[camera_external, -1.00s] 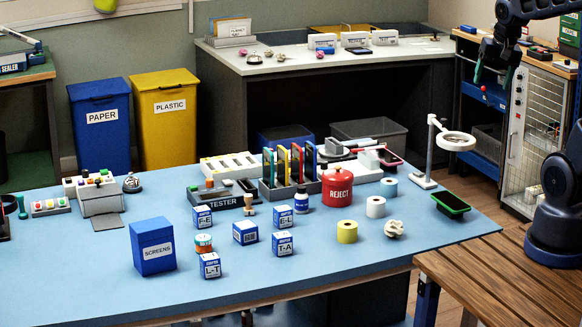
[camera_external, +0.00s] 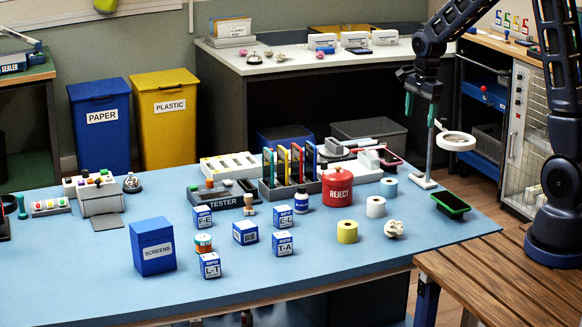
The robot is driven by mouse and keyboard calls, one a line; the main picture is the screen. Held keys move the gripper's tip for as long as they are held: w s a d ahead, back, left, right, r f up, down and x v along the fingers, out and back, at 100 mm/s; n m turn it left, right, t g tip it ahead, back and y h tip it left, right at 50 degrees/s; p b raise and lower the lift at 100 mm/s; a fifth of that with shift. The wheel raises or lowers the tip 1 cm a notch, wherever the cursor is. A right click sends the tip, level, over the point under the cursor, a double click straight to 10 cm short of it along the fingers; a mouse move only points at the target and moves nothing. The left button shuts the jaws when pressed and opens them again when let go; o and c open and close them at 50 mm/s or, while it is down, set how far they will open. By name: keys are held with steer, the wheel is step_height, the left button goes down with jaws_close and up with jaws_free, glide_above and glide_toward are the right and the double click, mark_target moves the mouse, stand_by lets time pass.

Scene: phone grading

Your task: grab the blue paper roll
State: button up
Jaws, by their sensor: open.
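The blue paper roll (camera_external: 389,187) is a short light-blue cylinder standing upright on the blue table (camera_external: 330,272). It is right of the red REJECT jar (camera_external: 337,187) and behind the white roll (camera_external: 375,207). A yellow roll (camera_external: 347,232) stands closer to the front. My gripper (camera_external: 419,112) hangs in the air above and to the right of the blue roll, near the magnifier lamp. Its green-tipped fingers point down, apart and empty.
The white magnifier lamp (camera_external: 455,141) stands close to the right of my gripper. A green-screened phone (camera_external: 451,204) lies at the table's right edge. A crumpled pale lump (camera_external: 394,229) lies in front of the white roll. Phones in a rack (camera_external: 290,190) stand left of the jar.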

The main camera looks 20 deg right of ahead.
mark_target(390, 181)
steer(key=w+a+f+m, duration=0.1)
steer(key=a+f, duration=0.1)
steer(key=f, duration=0.2)
steer(key=w+a+f+m, duration=0.2)
steer(key=f, duration=0.2)
steer(key=w+a+f+m+g, duration=0.1)
steer(key=w+a+f, duration=0.1)
steer(key=f, duration=0.2)
steer(key=shift+w+f+m+h, duration=0.2)
steer(key=shift+f+m+h, duration=0.1)
steer(key=shift+m, duration=0.1)
step_height(390, 181, down, 11)
steer(key=shift+r, duration=0.2)
steer(key=c, duration=1.1)
